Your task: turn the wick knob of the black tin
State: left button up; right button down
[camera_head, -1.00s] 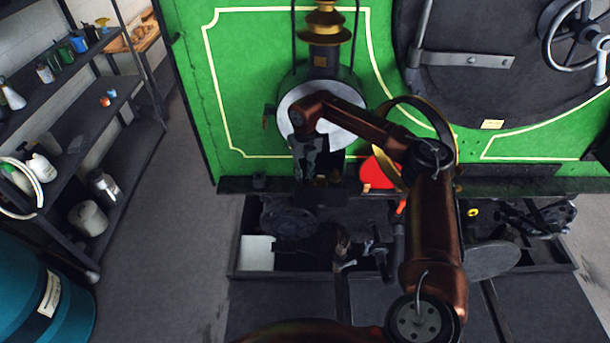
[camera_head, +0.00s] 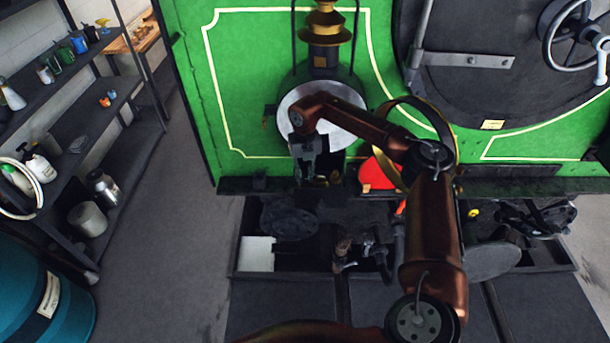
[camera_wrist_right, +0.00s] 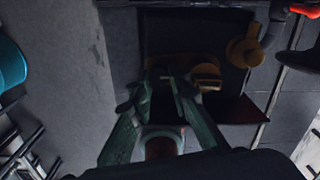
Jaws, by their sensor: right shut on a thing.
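The black tin looks like the dark lamp (camera_head: 318,78) with a brass top and a pale round front, on the green locomotive face. My right gripper (camera_head: 309,174) points down just below the pale disc, at the lamp's dark lower part. In the right wrist view its two greenish fingers (camera_wrist_right: 162,83) are close together, shut on a small part at their tips. I take this part to be the wick knob; it is mostly hidden by the fingers. A brass fitting (camera_wrist_right: 206,78) shows just right of the fingertips. My left gripper is not in view.
A red disc (camera_head: 378,174) and a brass ring (camera_head: 452,150) are close to my right forearm. The dark buffer beam (camera_head: 240,186) runs below the lamp. Shelves (camera_head: 85,135) with bottles and a teal drum (camera_head: 35,300) stand at left. The floor (camera_head: 180,220) between is clear.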

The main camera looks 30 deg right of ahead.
aim_at(304, 179)
jog(key=c, duration=1.8)
grip_release()
jog(key=shift+r, duration=4.1)
